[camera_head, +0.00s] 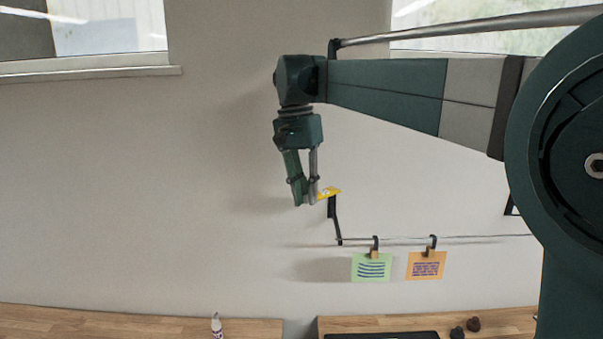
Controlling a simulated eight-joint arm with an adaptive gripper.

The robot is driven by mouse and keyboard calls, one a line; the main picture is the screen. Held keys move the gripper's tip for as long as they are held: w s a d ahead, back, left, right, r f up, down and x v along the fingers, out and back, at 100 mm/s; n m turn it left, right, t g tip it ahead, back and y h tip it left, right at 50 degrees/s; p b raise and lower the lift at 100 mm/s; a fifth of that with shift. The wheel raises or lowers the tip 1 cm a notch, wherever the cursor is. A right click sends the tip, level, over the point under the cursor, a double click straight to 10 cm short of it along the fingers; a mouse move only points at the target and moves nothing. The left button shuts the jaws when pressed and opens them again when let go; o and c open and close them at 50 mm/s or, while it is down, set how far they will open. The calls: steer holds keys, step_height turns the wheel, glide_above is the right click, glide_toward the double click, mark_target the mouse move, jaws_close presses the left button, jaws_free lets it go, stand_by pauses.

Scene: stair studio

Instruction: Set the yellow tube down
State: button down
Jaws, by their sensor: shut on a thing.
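The yellow tube (330,192) is a small yellow piece at the tips of my gripper (306,202). My gripper points down in front of the pale wall and is shut on the tube, which sticks out to the right of the fingers. The tube is well above the counters in the picture. Its left end is hidden by the fingers. A dark bracket (336,221) shows just below the tube; I cannot tell whether they touch.
A thin wire runs right from the bracket, with a green card (371,267) and an orange card (426,265) clipped on it. Wooden counters (120,322) lie below, with a gap between them. A white bottle (216,326) and small dark lumps (473,324) stand there.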

steer(key=shift+s+d+r+m, duration=0.1)
steer(key=shift+s+r+m, duration=0.05)
steer(key=shift+r, duration=0.25)
steer(key=shift+s+d+r+m, duration=0.1)
steer(key=shift+s+r+m, duration=0.05)
steer(key=shift+r, duration=0.25)
steer(key=w+d+f+n+b, duration=0.3)
steer(key=d+f+b, duration=0.5)
steer(key=f, duration=0.6)
steer(key=w+d+f+n+t+b, duration=0.1)
steer(key=w+d+f+n+b, duration=0.2)
steer(key=d+f+b, duration=0.6)
steer(key=d+f, duration=0.3)
steer(key=f, duration=0.2)
steer(key=shift+w+f+n, duration=0.15)
steer(key=shift+w+n, duration=0.1)
steer(key=shift+n, duration=0.15)
steer(key=shift+d, duration=0.25)
